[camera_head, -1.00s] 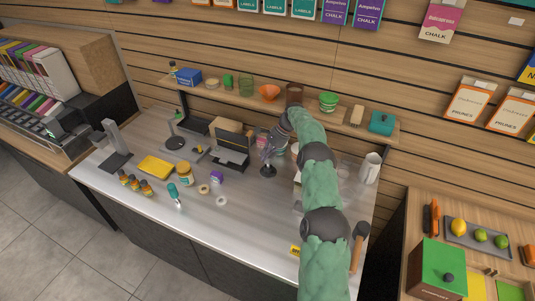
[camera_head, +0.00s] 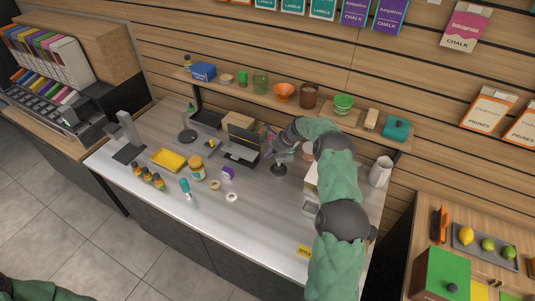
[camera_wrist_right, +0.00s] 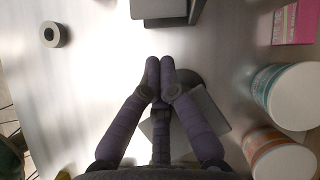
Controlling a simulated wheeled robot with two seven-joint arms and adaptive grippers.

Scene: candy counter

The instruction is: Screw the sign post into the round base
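The round base (camera_head: 279,170) is a small dark disc on the counter, right of the middle. It also shows in the wrist view (camera_wrist_right: 189,77), partly behind my fingers. The sign post (camera_wrist_right: 212,112) shows there as a flat grey plate behind and right of the fingers, above the base; its lower end and any thread are hidden. My right gripper (camera_head: 270,141) is just above the base, partly hidden by my arm. In the wrist view its purple-grey fingers (camera_wrist_right: 160,63) are drawn together around the post. My left gripper is out of view.
A dark stand (camera_head: 241,153) is left of the base. Jars (camera_wrist_right: 290,93) stand close on the gripper's right. The front counter middle is clear.

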